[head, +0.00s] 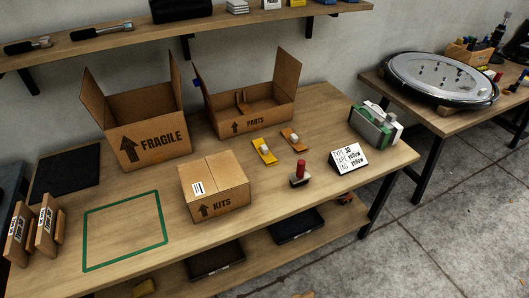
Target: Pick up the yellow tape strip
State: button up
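A yellow strip (269,158) with a small white piece on top lies flat on the wooden table, in front of the open PARTS box and to the right of the closed KITS box. A similar orange-brown strip (299,146), also with a white piece on it, lies just to its right, apart from it. I take the yellow one for the tape strip. My gripper is not in the head view.
The KITS box (215,187), FRAGILE box (150,139) and PARTS box (260,118) stand on the table (310,215). A red-handled stamp (300,174), a card reading "TAPE yellow" (349,158) and a green-grey dispenser (375,125) stand right of the strips.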

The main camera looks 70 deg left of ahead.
aim_at(269, 160)
jog(key=z, duration=1.4)
jog(key=k, duration=0.1)
jog(key=u, duration=2.55)
jog(key=k, duration=0.15)
jog(key=u, duration=2.9)
jog(key=k, duration=0.35)
jog(key=u, duration=0.3)
